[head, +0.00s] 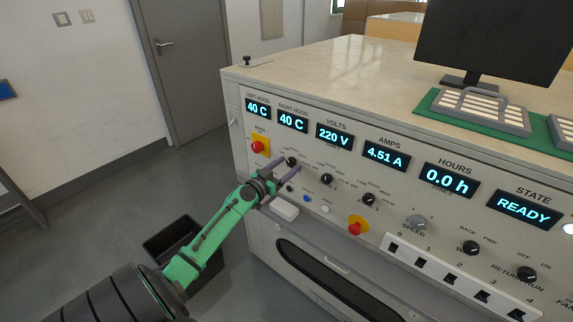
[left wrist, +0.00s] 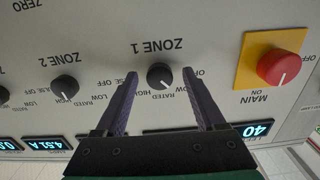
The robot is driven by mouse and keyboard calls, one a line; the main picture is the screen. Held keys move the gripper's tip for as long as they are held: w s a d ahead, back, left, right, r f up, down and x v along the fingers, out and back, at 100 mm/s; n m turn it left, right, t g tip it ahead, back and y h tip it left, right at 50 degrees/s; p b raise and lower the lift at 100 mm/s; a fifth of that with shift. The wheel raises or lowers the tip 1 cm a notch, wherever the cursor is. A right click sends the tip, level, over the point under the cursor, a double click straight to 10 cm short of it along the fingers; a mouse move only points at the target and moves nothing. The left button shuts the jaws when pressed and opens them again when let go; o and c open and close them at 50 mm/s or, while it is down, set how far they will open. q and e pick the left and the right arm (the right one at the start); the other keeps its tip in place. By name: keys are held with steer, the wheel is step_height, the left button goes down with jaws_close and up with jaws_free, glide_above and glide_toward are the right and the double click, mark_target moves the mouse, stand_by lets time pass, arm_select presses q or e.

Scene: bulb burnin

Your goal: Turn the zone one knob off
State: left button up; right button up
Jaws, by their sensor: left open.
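The zone one knob (left wrist: 160,75) is a black round knob under the upside-down label ZONE 1 in the left wrist view. In the head view the knob (head: 291,161) shows on the panel below the displays. My left gripper (head: 283,168) is at the panel, with its two dark fingers open on either side of the knob. Gaps show between knob and fingers in the left wrist view. My right gripper is in neither view.
A red main button (left wrist: 283,67) on a yellow plate sits beside the knob. The zone two knob (left wrist: 65,88) is on the other side. A white block-like part (head: 284,208) juts out below my gripper. A black bin (head: 172,240) stands on the floor.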

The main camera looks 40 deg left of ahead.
arm_select(q)
jaws_close()
steer(key=shift+w+n, duration=0.1)
steer(key=shift+n, duration=0.2)
steer(key=n+b, duration=0.1)
steer(key=n, duration=0.2)
steer(key=shift+d+f, duration=0.1)
steer(key=shift+n+b, duration=0.4)
steer(key=shift+n, duration=1.7)
jaws_free()
